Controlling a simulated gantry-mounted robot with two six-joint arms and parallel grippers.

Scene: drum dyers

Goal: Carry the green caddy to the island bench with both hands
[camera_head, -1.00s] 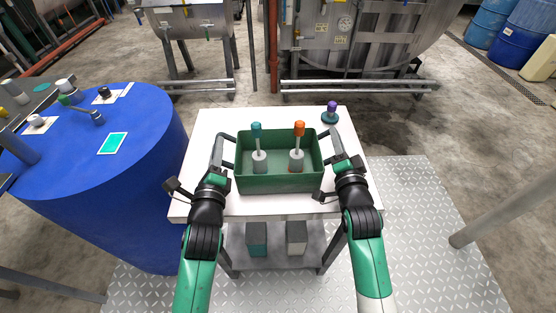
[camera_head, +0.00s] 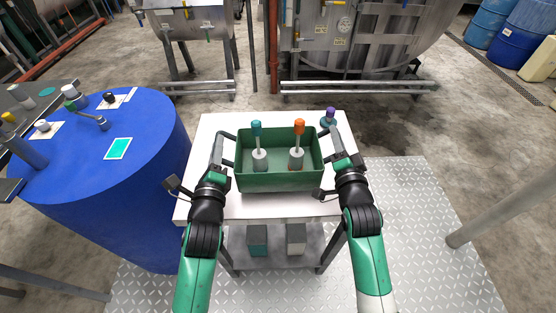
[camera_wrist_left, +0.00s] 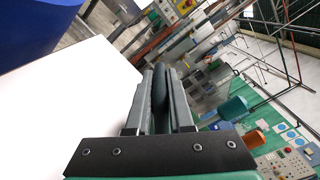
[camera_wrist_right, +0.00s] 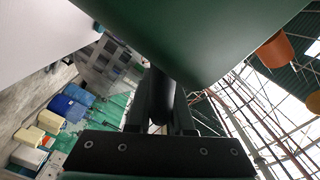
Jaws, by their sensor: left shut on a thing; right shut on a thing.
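The green caddy (camera_head: 280,180) is an open box over the white-topped table, upright and level. It holds a teal-topped tool (camera_head: 257,145) and an orange-topped tool (camera_head: 298,145). My left gripper (camera_head: 226,137) is shut on the dark handle at the caddy's left side; the handle bar (camera_wrist_left: 160,88) shows between the fingers in the left wrist view. My right gripper (camera_head: 331,131) is shut on the right-side handle, and that bar (camera_wrist_right: 160,98) shows under the caddy wall (camera_wrist_right: 200,30) in the right wrist view. I cannot tell which surface is the island bench.
The white tabletop (camera_head: 205,150) has a purple-topped item (camera_head: 328,117) at its back right. A blue drum (camera_head: 110,190) with small items on top stands close on the left. A grey surface (camera_head: 40,97) lies at the far left. Large steel tanks (camera_head: 365,45) stand behind.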

